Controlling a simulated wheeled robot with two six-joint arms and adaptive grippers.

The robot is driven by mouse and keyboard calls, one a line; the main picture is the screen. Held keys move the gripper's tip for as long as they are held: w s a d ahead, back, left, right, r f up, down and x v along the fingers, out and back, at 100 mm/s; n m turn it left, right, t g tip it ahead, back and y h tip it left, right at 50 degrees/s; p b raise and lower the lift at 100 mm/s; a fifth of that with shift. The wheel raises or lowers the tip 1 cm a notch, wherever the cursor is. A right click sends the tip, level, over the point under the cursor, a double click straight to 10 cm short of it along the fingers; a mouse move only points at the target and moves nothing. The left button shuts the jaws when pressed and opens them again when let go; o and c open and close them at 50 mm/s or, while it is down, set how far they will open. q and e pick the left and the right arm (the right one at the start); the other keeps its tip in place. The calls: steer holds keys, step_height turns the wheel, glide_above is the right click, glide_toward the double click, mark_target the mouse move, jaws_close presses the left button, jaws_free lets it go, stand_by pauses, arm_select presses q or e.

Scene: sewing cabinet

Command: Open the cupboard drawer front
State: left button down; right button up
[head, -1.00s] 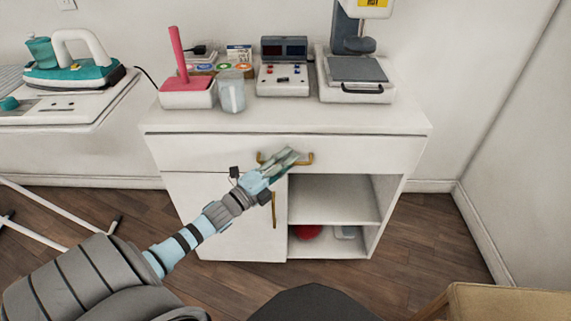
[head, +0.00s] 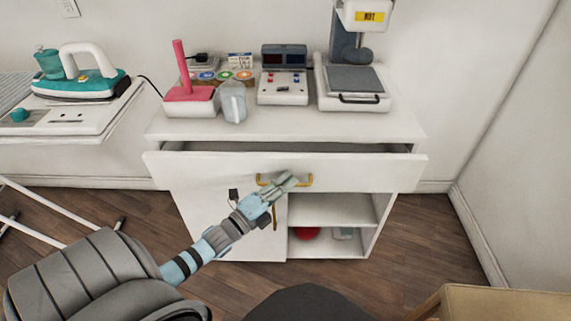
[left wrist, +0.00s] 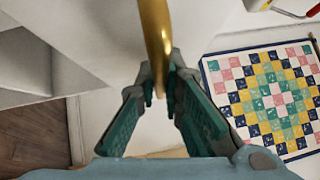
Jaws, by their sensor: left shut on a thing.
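The white drawer front (head: 215,172) at the top of the cabinet stands part way out, with a dark gap behind its upper edge. Its brass bar handle (head: 308,181) is at the middle of the front. My left gripper (head: 287,180) is at this handle. In the left wrist view, the handle (left wrist: 154,35) runs between the two teal fingers of my left gripper (left wrist: 160,85), which are shut on it. The fingers hide part of the handle in the head view. My right gripper is not in view.
Below are a cupboard door (head: 205,215) and open shelves (head: 330,208). The cabinet top holds a pink-handled tray (head: 190,105), a clear cup (head: 234,103), a control box (head: 284,88) and a machine (head: 352,95). A patterned quilt piece (left wrist: 270,95) shows in the wrist view.

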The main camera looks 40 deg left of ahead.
arm_select(q)
steer(key=s+d+p, duration=0.7)
steer(key=s+d, duration=0.5)
steer(key=s, duration=0.4)
steer(key=shift+d+p, duration=0.15)
steer(key=shift+p, duration=0.2)
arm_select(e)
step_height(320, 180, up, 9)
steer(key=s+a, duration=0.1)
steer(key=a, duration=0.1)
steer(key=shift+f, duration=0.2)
arm_select(q)
steer(key=shift+s, duration=0.1)
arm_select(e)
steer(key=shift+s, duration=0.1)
arm_select(q)
steer(key=c, duration=1.7)
jaws_free()
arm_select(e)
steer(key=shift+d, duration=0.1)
arm_select(q)
steer(key=s+a+f, duration=0.1)
steer(key=s, duration=1)
steer(key=shift+s+a+f, duration=0.3)
steer(key=shift+s+a, duration=0.1)
